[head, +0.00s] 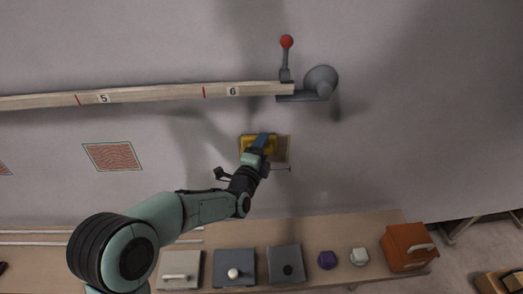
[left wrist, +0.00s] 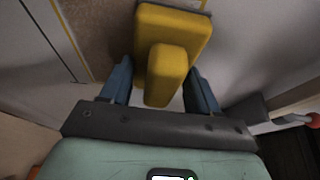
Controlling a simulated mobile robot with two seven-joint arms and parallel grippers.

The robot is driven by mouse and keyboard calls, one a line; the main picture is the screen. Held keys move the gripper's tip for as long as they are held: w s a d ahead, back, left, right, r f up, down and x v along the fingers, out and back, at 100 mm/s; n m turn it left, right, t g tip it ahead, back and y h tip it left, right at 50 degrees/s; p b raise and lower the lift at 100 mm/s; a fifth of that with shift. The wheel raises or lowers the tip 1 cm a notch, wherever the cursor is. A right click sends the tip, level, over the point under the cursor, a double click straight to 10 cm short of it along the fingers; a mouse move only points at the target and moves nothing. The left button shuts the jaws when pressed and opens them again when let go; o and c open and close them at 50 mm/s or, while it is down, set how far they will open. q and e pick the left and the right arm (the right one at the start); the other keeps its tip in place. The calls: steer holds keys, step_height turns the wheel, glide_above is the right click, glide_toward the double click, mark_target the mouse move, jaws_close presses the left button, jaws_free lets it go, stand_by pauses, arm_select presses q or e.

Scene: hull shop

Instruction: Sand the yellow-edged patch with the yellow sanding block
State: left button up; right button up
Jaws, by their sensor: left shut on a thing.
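The yellow sanding block (head: 245,142) is at the hull wall, over the left part of the yellow-edged patch (head: 283,153). The right part of the patch shows brown. My left gripper (head: 262,142) is shut on the block's handle. In the left wrist view the yellow block (left wrist: 182,22) has its handle between the two blue fingers of the gripper (left wrist: 163,88). The brown patch (left wrist: 98,22) and its yellow edge show beside the block there. I cannot tell for sure whether the block's face touches the patch. My right gripper is not in view.
A green-edged patch (head: 113,157) lies left on the hull. A numbered wooden batten (head: 150,96) runs above, ending at a grey clamp (head: 318,84) with a red-knobbed lever (head: 286,55). Below, a bench (head: 345,228) holds several blocks and an orange box (head: 408,247).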

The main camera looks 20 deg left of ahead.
arm_select(q)
steer(key=shift+w+r+p, duration=0.1)
steer(key=shift+r+p, duration=0.95)
steer(key=shift+r, duration=0.4)
steer(key=shift+f+b, duration=5.1)
steer(key=shift+f, duration=2.15)
steer(key=shift+r+p, duration=3.9)
steer(key=shift+r, duration=1.4)
steer(key=shift+r+p, duration=1.5)
steer(key=shift+r, duration=0.45)
step_height(320, 180, down, 14)
steer(key=b, duration=1)
steer(key=shift+f, duration=0.25)
steer(key=shift+o, duration=1.3)
steer(key=shift+c, duration=1.3)
